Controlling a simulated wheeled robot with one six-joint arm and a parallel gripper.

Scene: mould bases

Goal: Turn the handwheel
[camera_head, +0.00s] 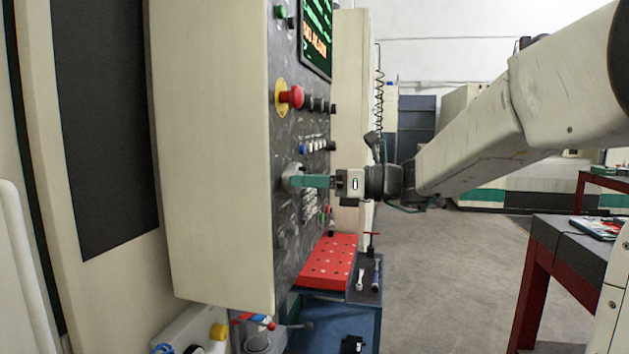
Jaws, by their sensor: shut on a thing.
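The handwheel (289,177) is a small pale grey round part on the dark face of the machine's control panel (290,225). It is seen nearly edge-on, and its rim and handle are hard to make out. My gripper is shut on the handwheel; the exact contact is partly hidden by the fingers.
A red emergency button (292,97) and several small knobs stick out above my gripper, below a screen (317,30). A red perforated block (330,258) and hand tools (376,273) lie below. Open floor (445,270) is to the right, before a dark-topped table (572,250).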

